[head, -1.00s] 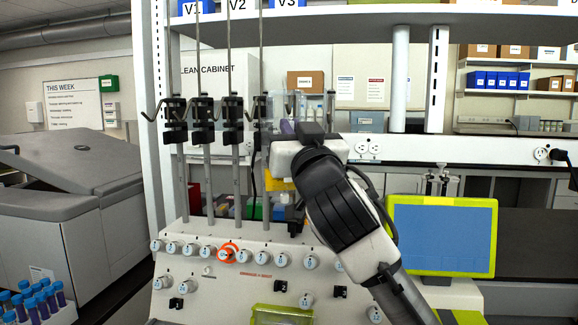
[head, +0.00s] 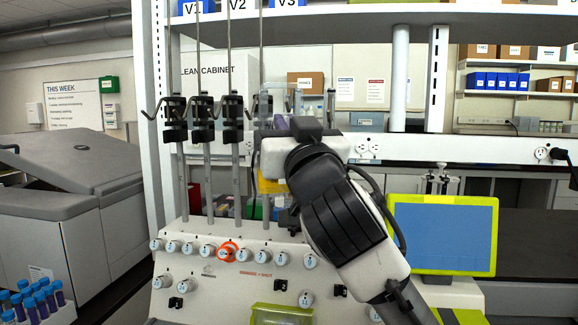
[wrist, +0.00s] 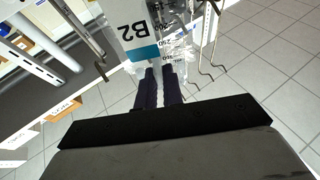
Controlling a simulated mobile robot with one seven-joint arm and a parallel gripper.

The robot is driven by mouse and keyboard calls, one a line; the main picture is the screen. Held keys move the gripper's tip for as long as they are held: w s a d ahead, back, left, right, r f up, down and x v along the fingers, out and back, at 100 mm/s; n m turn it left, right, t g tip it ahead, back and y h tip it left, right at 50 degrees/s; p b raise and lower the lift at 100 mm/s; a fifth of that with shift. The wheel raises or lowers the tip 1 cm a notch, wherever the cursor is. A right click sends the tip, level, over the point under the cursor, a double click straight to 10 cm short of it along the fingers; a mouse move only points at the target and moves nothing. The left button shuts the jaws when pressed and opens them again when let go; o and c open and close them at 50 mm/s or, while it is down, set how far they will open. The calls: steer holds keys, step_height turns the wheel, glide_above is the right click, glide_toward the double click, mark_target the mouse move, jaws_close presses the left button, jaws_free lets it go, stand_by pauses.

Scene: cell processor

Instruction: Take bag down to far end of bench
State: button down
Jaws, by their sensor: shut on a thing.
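In the wrist view, my gripper (wrist: 159,74) is shut on a clear bag (wrist: 143,50) labelled "B2", with a white and teal label and printed volume marks. The fingers pinch the bag at its near edge, and its far part runs out of the top of the picture. In the head view, my gripper (head: 283,124) is mostly hidden behind my own wrist, by the right end of the row of hook-topped poles. Only a faint part of the clear bag (head: 297,103) shows there. Whether the bag touches a hook cannot be told.
A row of poles with black clamps and hooks (head: 203,120) rises from the white machine panel (head: 225,285) with numbered knobs. A lime-framed screen (head: 443,235) stands at right. Blue-capped tubes (head: 35,300) stand at lower left. A shelf (head: 470,12) runs overhead.

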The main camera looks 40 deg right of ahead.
steer(key=s+a, duration=0.2)
steer(key=shift+s+a, duration=0.2)
steer(key=shift+a, duration=0.2)
steer(key=shift+d, duration=0.1)
